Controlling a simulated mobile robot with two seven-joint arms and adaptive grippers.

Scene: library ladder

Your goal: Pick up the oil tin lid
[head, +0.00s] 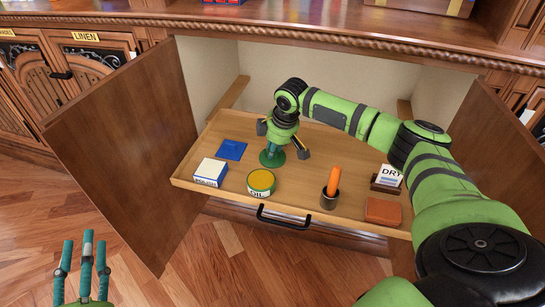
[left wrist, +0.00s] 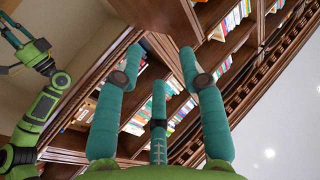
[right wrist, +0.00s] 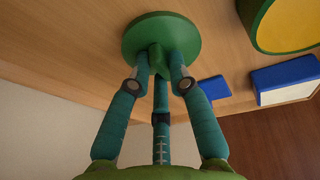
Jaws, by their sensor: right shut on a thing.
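The oil tin lid (head: 266,161) is a green disc with a small knob, over the back middle of the pull-out tray; it fills the upper middle of the right wrist view (right wrist: 160,25). My right gripper (head: 272,151) points down with its teal fingers shut on the knob (right wrist: 158,62). I cannot tell whether the disc touches the tray. The oil tin (head: 261,183) stands in front of the lid, with a yellow top face and a label reading OIL; part of it shows in the right wrist view (right wrist: 288,22). My left gripper (head: 83,262) is open and empty, outside the cabinet.
An open cabinet door (head: 125,150) stands at the left.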

